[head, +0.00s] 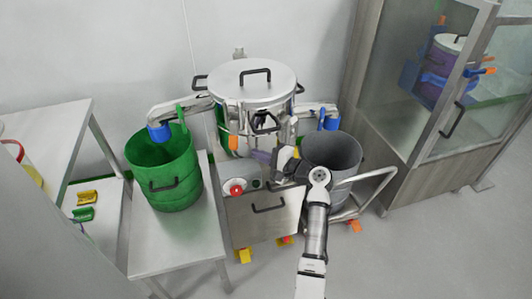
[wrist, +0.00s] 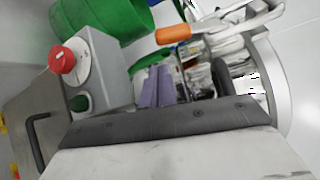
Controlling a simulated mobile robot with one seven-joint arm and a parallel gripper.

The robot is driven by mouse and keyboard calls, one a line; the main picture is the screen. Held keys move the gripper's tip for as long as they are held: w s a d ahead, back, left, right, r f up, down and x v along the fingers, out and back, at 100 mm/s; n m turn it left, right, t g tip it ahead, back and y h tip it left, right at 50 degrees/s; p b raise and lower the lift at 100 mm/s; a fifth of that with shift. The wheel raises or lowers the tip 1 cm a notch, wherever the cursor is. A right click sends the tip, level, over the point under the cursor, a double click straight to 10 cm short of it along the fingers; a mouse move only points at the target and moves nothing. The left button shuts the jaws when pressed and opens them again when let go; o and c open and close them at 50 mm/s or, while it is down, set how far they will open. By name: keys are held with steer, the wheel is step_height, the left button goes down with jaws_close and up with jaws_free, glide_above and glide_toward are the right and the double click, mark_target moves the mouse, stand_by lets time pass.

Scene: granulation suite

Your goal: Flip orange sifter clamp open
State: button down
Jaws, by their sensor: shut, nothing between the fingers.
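The steel sifter (head: 253,82) stands at the centre against the wall, with a black handle on its lid. The orange clamp handle (head: 233,143) shows low on the sifter's front left. In the wrist view, the orange clamp handle (wrist: 174,34) is at the upper middle, beside a metal lever. My gripper (head: 260,156) is just right of and slightly below the clamp handle in the head view. Its purple-grey fingers (wrist: 158,86) are together and empty in the wrist view, apart from the clamp handle. The clamp's latch end cannot be made out.
A control box with a red button (head: 236,188) is close below my gripper. A green bucket (head: 164,168) stands on a steel table at left. A grey bin (head: 333,152) sits on a cart at right. A glass-fronted cabinet (head: 440,100) is further right.

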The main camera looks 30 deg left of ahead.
mark_target(233, 136)
steer(key=a, duration=0.3)
steer(key=a+p, duration=0.1)
steer(key=a, duration=0.1)
steer(key=shift+w+a+f, duration=0.15)
steer(key=shift+a+f, duration=0.1)
steer(key=shift+a, duration=0.05)
